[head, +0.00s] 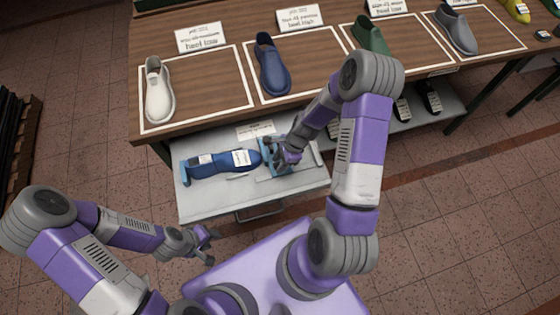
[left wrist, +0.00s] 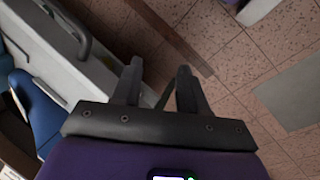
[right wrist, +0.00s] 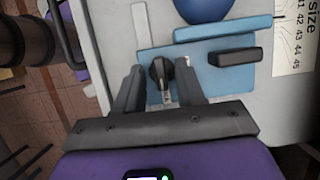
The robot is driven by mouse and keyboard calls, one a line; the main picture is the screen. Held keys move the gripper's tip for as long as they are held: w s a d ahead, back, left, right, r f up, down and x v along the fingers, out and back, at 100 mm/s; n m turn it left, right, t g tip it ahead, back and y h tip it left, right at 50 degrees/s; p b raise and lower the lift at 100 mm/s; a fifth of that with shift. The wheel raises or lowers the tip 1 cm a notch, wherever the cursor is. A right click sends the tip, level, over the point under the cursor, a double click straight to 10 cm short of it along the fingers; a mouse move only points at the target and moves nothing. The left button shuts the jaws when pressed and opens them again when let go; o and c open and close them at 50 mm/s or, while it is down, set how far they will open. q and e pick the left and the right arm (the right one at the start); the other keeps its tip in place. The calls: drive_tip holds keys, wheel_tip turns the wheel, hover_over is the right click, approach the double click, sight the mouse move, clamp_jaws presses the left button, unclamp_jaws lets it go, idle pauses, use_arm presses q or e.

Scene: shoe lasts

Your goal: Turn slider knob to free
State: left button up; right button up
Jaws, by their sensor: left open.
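The slider knob (right wrist: 160,70) is a small black knob on a light blue plate (right wrist: 213,80) in the right wrist view. My right gripper (right wrist: 162,78) is open, with its fingers on either side of the knob and visible gaps between. In the head view my right gripper (head: 283,158) is over the right part of the pull-out shelf and hides the knob. A blue shoe last (head: 222,163) with white labels lies in a blue fixture to its left. My left gripper (head: 203,240) is open and empty in front of the shelf; its fingers (left wrist: 158,85) show over the floor.
The pale shelf (head: 205,205) juts out below a wooden table (head: 215,119). White, blue, green and grey shoes stand in white-framed areas on the table. A black block (right wrist: 235,57) sits beside the knob. A size chart (right wrist: 294,40) is at the right in the right wrist view.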

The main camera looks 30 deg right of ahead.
clamp_jaws()
drive_tip(key=shift+w, duration=0.1)
idle(0.3)
drive_tip(key=n+g, duration=0.1)
drive_tip(key=n, duration=0.2)
drive_tip(key=shift+w+n, duration=0.1)
drive_tip(key=shift+n, duration=0.3)
drive_tip(key=n+g, duration=0.1)
drive_tip(key=n, duration=0.1)
drive_tip(key=n+g, duration=0.1)
drive_tip(key=n, duration=0.1)
drive_tip(key=shift+w+h, duration=0.15)
drive_tip(key=shift+h, duration=0.15)
drive_tip(key=n, duration=0.3)
drive_tip(key=n+g+h, duration=0.1)
drive_tip(key=n, duration=0.1)
drive_tip(key=shift+a+n+g, duration=0.15)
drive_tip(key=shift+n+g, duration=0.15)
drive_tip(key=shift+n, duration=0.1)
drive_tip(key=shift+w+n+g+h+b, duration=0.1)
drive_tip(key=shift+n+g+h+b, duration=0.5)
drive_tip(key=shift+n, duration=1.4)
drive_tip(key=shift+n+h, duration=0.3)
